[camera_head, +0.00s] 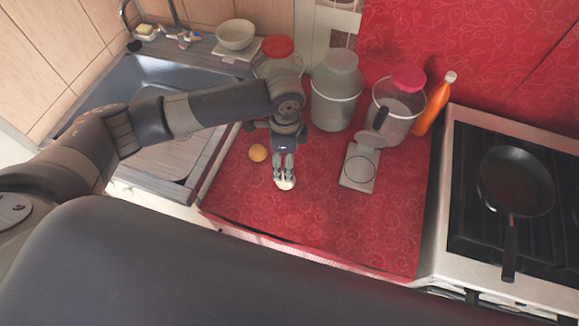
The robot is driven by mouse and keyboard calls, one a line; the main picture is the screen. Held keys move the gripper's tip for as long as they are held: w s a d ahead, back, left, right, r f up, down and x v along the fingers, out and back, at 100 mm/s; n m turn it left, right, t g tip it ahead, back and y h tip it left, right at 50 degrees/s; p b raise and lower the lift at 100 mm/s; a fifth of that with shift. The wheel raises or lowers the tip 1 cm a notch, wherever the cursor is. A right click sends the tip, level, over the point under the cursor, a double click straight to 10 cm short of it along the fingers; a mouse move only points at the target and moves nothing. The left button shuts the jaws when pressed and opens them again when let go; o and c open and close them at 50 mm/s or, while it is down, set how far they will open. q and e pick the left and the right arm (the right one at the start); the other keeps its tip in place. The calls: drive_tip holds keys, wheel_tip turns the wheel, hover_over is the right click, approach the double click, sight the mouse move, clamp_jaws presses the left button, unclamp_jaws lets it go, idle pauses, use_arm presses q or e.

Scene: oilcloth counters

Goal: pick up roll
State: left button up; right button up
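My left gripper (284,176) points straight down over the red counter, its two fingers close together. A small pale, whitish round thing (286,185) is right at its fingertips; I cannot tell whether the fingers grip it or are just above it. A small round golden-tan thing (258,153), which looks like a roll, lies on the counter a little left of the gripper and behind its tips, apart from it. The pale thing is partly hidden by the fingers, so I cannot tell what it is. My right gripper is not in view.
Jars with red lids (408,79) and a grey-lidded jar (335,100) stand behind, with an orange bottle (434,104). A pale scale-like device (359,168) is to the right. A sink (150,80) is left; a stove with a pan (516,180) is right. The front counter is clear.

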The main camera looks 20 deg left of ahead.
use_arm(q)
drive_tip(key=f, duration=0.2)
drive_tip(key=s+f, duration=0.1)
drive_tip(key=f, duration=0.1)
drive_tip(key=shift+p, duration=0.3)
drive_tip(key=shift+f, duration=0.3)
drive_tip(key=f, duration=0.1)
drive_tip(key=f+p, duration=0.1)
drive_tip(key=f, duration=0.2)
drive_tip(key=shift+w+f, duration=0.35)
drive_tip(key=shift+f, duration=0.15)
drive_tip(key=shift+c, duration=1.1)
drive_tip(key=c, duration=0.9)
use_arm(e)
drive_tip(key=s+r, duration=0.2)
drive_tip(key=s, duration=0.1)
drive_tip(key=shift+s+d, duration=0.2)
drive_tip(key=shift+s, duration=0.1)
